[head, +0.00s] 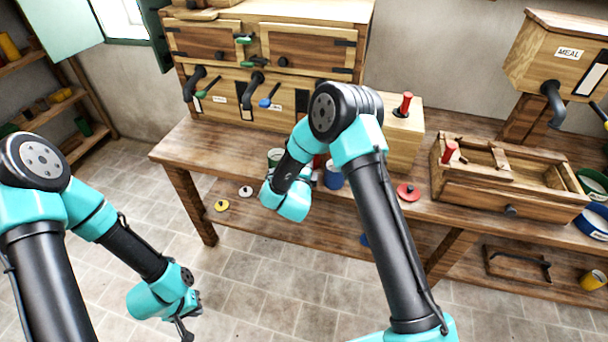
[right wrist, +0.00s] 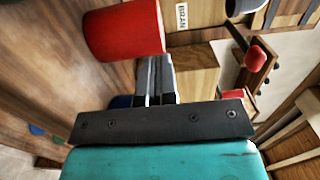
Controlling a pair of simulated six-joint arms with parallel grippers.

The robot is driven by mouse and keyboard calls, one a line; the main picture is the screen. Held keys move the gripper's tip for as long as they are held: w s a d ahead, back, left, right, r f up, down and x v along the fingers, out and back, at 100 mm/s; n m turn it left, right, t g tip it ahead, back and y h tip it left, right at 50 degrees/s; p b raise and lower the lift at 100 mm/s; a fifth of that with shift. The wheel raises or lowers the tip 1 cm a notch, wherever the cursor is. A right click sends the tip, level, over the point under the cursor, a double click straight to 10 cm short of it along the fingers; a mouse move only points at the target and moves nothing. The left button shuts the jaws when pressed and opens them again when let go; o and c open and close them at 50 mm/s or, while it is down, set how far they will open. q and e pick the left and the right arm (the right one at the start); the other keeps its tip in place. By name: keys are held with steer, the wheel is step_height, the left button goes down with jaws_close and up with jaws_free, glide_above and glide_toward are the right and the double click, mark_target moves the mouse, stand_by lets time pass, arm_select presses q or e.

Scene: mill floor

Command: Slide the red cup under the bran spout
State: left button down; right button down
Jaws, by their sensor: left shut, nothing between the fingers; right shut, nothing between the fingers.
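The red cup (right wrist: 122,32) is large at the upper left of the right wrist view. In the head view only a sliver of red shows behind my right arm. My right gripper (right wrist: 153,66) is shut and empty, its fingertips close beside the cup; I cannot tell whether they touch. My right wrist hides these fingers in the head view. A BRAN label (right wrist: 182,17) is right of the cup, with a dark, rounded spout-like end (right wrist: 243,6) further right at the top edge. My left gripper (head: 187,327) is shut and empty, low over the floor at the left.
A wooden drawer box (head: 510,188) stands right, below the MEAL bin (head: 558,55).

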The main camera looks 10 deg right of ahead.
steer(key=shift+x, duration=1.65)
steer(key=shift+x, duration=1.9)
steer(key=shift+s+a, duration=0.35)
steer(key=shift+s, duration=0.15)
steer(key=v, duration=1.3)
steer(key=shift+d, duration=0.15)
